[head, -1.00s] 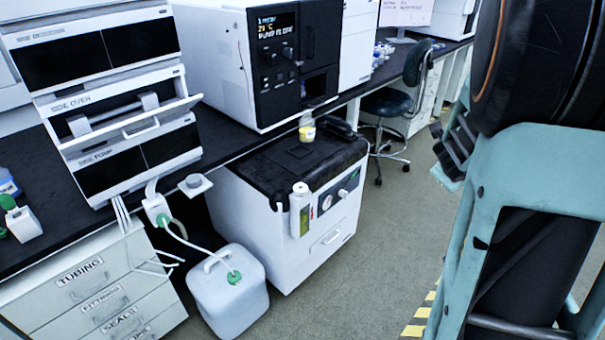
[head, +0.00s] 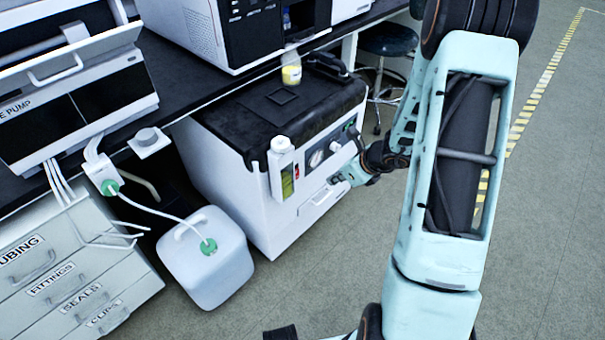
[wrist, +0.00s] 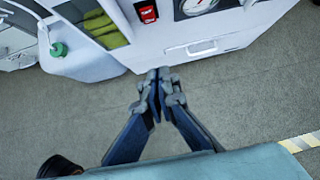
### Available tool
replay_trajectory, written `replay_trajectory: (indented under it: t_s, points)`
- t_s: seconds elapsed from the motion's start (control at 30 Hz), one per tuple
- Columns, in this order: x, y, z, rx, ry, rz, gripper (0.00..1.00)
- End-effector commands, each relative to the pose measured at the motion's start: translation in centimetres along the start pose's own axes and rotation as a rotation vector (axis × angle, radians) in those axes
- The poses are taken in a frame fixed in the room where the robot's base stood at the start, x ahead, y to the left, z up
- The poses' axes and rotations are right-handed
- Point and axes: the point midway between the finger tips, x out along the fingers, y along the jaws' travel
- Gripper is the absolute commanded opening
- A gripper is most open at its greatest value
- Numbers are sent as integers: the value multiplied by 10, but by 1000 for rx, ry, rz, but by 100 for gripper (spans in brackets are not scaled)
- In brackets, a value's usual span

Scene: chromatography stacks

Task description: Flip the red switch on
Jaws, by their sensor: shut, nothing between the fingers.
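The red switch (wrist: 147,12) is at the top edge of the wrist view, on the front panel of a white floor cabinet (head: 220,153). It has small pale marks; I cannot tell which way it is set. In the head view it is too small to make out clearly. My gripper (wrist: 158,76) has its fingertips together with nothing between them. In the wrist view the tips are below the switch and apart from it, over the floor. In the head view my gripper (head: 338,181) is at the right part of the cabinet's front.
A round gauge (wrist: 198,5) is right of the switch, with a drawer handle (wrist: 190,48) below. A bottle holder (head: 281,168) juts from the cabinet front, left of the switch. A white jug (head: 205,262) stands on the floor at left. The floor at right is clear.

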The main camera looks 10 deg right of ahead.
Motion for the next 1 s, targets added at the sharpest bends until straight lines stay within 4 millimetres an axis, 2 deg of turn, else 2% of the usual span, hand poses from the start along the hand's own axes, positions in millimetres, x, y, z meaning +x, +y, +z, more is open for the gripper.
replay_trajectory:
  t_s: [0.03, 0.13, 0.53, 0.67, 0.77, 1.0]
  points:
    - [8, 3, 0, 8, -19, 12, 0]
    - [14, 7, 4, 15, -47, 25, 0]
    - [16, 9, 6, 16, -58, 30, 0]
    - [23, 10, 5, 16, -57, 32, 0]
    - [37, 10, 5, 17, -57, 32, 0]
    - [88, 12, 7, 16, -56, 33, 0]
